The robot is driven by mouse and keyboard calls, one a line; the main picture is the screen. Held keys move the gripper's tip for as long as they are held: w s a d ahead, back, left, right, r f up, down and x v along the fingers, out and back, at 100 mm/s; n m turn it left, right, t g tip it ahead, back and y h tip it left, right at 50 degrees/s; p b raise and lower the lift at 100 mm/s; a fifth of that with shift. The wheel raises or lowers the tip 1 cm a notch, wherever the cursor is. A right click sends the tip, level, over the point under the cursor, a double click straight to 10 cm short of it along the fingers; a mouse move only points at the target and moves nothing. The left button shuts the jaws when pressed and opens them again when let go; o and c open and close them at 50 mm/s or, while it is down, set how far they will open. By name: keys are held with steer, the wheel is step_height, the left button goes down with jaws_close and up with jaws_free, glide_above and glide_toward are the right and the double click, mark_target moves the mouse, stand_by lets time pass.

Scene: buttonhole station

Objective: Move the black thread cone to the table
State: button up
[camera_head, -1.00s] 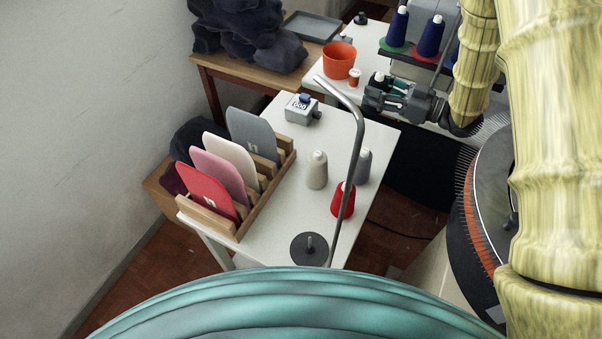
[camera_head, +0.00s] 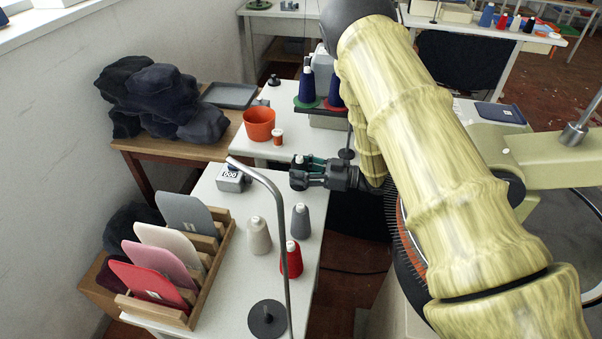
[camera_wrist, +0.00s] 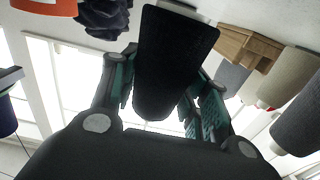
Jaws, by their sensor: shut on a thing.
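The black thread cone (camera_head: 297,180) is held in my gripper (camera_head: 302,173), with a pale tip showing at its top in the head view. In the wrist view the dark cone (camera_wrist: 172,62) lies between the two fingers of my gripper (camera_wrist: 160,85), which is shut on it. The white table (camera_head: 240,285) is left of and below my gripper in the head view. The cone appears near this table's far right edge; its height above the surface cannot be told.
The table holds a counter (camera_head: 231,178), a rack of coloured panels (camera_head: 222,250), beige (camera_head: 258,237), grey (camera_head: 300,222) and red (camera_head: 291,262) cones, and a black disc stand (camera_head: 267,319) with a bent metal pole (camera_head: 283,230). An orange cup (camera_head: 259,124) stands behind. Bare tabletop shows between counter and cones.

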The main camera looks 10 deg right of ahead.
steer(key=shift+f, duration=0.75)
steer(key=shift+f, duration=0.15)
steer(key=o, duration=1.1)
steer(key=shift+b+v, duration=0.7)
steer(key=shift+v, duration=3.05)
